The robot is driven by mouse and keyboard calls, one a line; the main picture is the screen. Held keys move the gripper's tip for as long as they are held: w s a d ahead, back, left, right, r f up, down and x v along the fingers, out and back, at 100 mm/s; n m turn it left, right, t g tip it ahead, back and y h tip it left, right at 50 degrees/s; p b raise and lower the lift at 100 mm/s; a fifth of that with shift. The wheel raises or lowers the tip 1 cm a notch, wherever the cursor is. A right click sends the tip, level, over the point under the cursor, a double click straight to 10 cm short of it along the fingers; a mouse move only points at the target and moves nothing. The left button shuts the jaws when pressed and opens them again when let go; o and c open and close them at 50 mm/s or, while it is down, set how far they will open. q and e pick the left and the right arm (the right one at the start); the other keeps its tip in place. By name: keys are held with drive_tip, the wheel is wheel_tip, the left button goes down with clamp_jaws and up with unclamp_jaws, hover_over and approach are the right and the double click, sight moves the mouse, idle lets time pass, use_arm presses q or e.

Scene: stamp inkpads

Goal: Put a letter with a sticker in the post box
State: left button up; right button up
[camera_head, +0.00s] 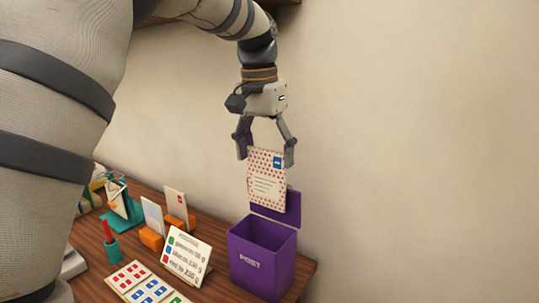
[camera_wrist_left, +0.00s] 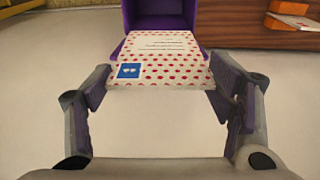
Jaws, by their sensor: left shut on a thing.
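My left gripper (camera_head: 265,155) is shut on a white letter with red dots (camera_head: 267,185), which hangs upright below the fingers. A blue sticker (camera_head: 278,162) sits in the letter's upper right corner. The purple post box (camera_head: 262,262), marked POST, stands at the table's right end with its lid (camera_head: 276,207) raised at the back. The letter is above the box and overlaps the lid in the head view. In the left wrist view the letter (camera_wrist_left: 160,60) spans between the fingers, with the purple box (camera_wrist_left: 128,15) beyond it. My right gripper is not in view.
Left of the box, a price-list card (camera_head: 185,256) stands on the wooden table (camera_head: 92,262). Sheets of coloured stickers (camera_head: 150,288) lie in front. Two letters (camera_head: 176,205) stand in orange holders (camera_head: 151,239). A teal cup (camera_head: 112,250) is farther left.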

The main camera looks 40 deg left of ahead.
sight(264, 192)
use_arm(q)
drive_tip(key=shift+s+d+r, duration=0.15)
drive_tip(key=shift+s+r, duration=0.1)
drive_tip(key=shift+s, duration=0.3)
drive_tip(key=shift+f, duration=4.55)
drive_tip(key=o, duration=0.9)
drive_tip(key=shift+w, duration=0.1)
drive_tip(key=shift+r, duration=3)
